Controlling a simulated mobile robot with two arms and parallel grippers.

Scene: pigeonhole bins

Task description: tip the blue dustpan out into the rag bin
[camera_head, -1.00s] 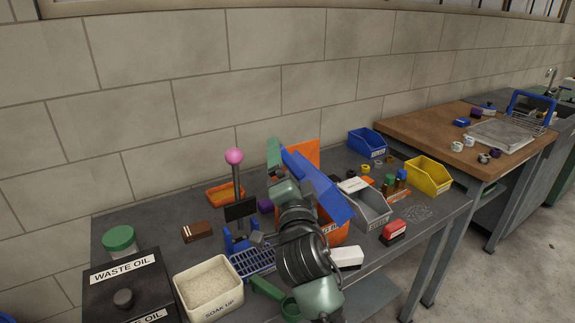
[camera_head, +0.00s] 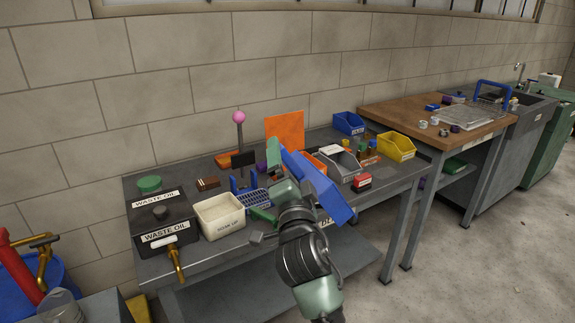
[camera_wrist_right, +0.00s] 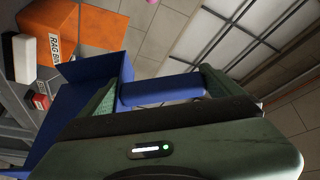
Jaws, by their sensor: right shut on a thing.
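My right gripper (camera_head: 280,173) is shut on the blue dustpan (camera_head: 322,186), in front of the bench in the head view. In the right wrist view the dustpan's handle (camera_wrist_right: 160,90) lies between my green fingers and its pan (camera_wrist_right: 92,78) spreads to the left. Whether anything lies in the pan cannot be seen. The orange rag bin (camera_wrist_right: 88,27), its label readable, shows beyond the pan in the wrist view. In the head view an upright orange panel (camera_head: 285,130) stands behind the dustpan, which hides most of the bin. My left gripper is out of view.
A black waste oil box (camera_head: 160,220) and a white soak-up tub (camera_head: 219,214) stand left on the bench. A pink-topped post (camera_head: 239,135) rises behind. Floor at right is clear.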

